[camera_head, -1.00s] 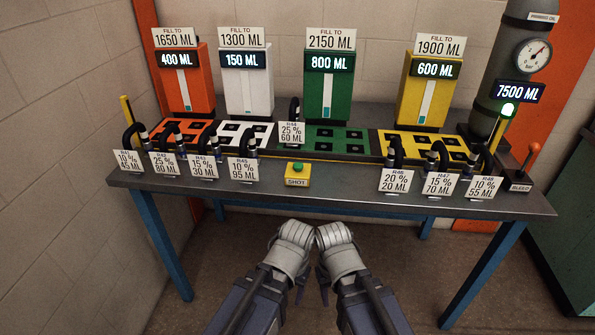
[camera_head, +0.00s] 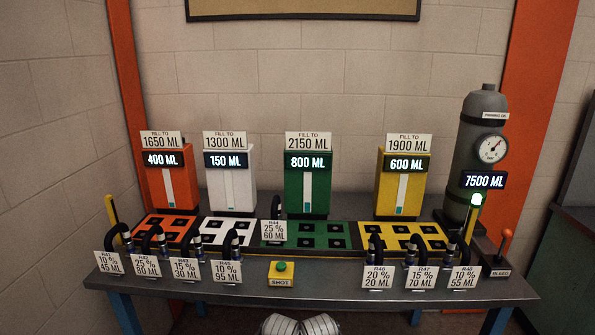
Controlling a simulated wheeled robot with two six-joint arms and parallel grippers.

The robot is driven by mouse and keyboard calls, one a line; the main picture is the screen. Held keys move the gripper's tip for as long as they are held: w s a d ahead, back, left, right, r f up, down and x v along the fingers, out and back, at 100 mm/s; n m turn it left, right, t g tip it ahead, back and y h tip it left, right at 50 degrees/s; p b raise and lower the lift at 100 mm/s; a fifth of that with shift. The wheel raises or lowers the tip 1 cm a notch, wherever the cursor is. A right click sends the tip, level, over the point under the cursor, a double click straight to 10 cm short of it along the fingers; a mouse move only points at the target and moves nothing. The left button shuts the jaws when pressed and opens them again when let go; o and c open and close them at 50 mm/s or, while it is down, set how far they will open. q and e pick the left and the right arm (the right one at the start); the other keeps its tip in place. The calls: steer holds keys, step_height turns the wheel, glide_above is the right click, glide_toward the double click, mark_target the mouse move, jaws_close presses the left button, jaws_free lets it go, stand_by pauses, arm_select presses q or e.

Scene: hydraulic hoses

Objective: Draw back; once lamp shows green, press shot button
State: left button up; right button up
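The green shot button (camera_head: 282,266) sits on a yellow box labelled SHOT at the table's front edge. Only the rounded grey tops of my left gripper (camera_head: 279,325) and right gripper (camera_head: 320,325) show at the bottom edge, side by side, below and in front of the table, apart from the button. Their fingers are out of view.
Orange, white, green and yellow tanks (camera_head: 307,175) read 400, 150, 800 and 600 ML. Black hoses with labels stand along the front of the table (camera_head: 345,280); hose R44 (camera_head: 276,207) stands farther back. A red-handled bleed lever (camera_head: 505,243) is at the right.

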arm_select(q)
steer(key=shift+r, duration=0.1)
steer(key=shift+c, duration=0.4)
jaws_close()
stand_by(1.3)
